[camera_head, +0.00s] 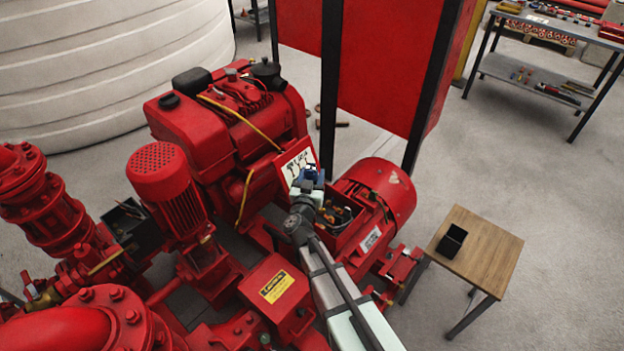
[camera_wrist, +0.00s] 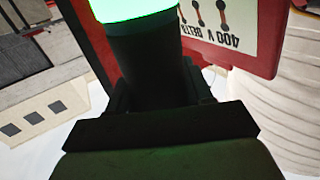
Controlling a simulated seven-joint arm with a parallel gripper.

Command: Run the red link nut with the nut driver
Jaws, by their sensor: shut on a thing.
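My gripper (camera_head: 308,188) is at the upper left edge of the motor's open terminal box (camera_head: 345,218). In the wrist view my gripper (camera_wrist: 158,105) is shut on a dark cylindrical tool with a bright green end, which I take as the nut driver (camera_wrist: 145,55). The driver's working tip cannot be made out. Inside the terminal box are dark leads and small orange-copper parts. The red link nut cannot be told apart at this size, and my arm and gripper hide part of the box.
A white wiring plate (camera_head: 298,163) stands behind the box; the wrist view shows its "400 V DELTA" diagram (camera_wrist: 215,25). The red motor (camera_head: 385,185) is close on the right. A wooden table (camera_head: 490,250) with a black bin (camera_head: 452,241) stands at right, with clear floor around it.

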